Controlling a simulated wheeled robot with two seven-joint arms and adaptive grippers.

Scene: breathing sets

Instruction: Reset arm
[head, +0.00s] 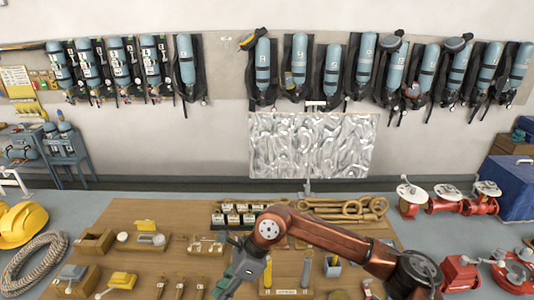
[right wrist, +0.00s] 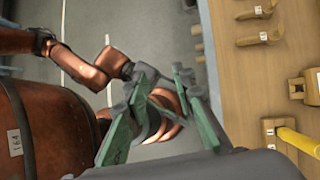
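My right arm, copper-coloured, comes in from the lower right of the head view and reaches left over the wooden table. Its right gripper (head: 238,274) is grey and green and hangs low over the table, left of the picture's middle. In the right wrist view the two green fingers of the right gripper (right wrist: 164,82) stand apart, with a gap between them. I see nothing held there; copper parts of my own body show behind the gap. My left gripper is not identifiable in either view.
The wooden table (head: 122,212) carries wooden holders, tools and dark boxes (head: 236,215). Large wrenches (head: 345,208) lie behind my arm. Red valves (head: 462,204), a yellow helmet (head: 22,224) and coiled rope (head: 33,262) flank it. Breathing sets (head: 263,68) hang on the back wall.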

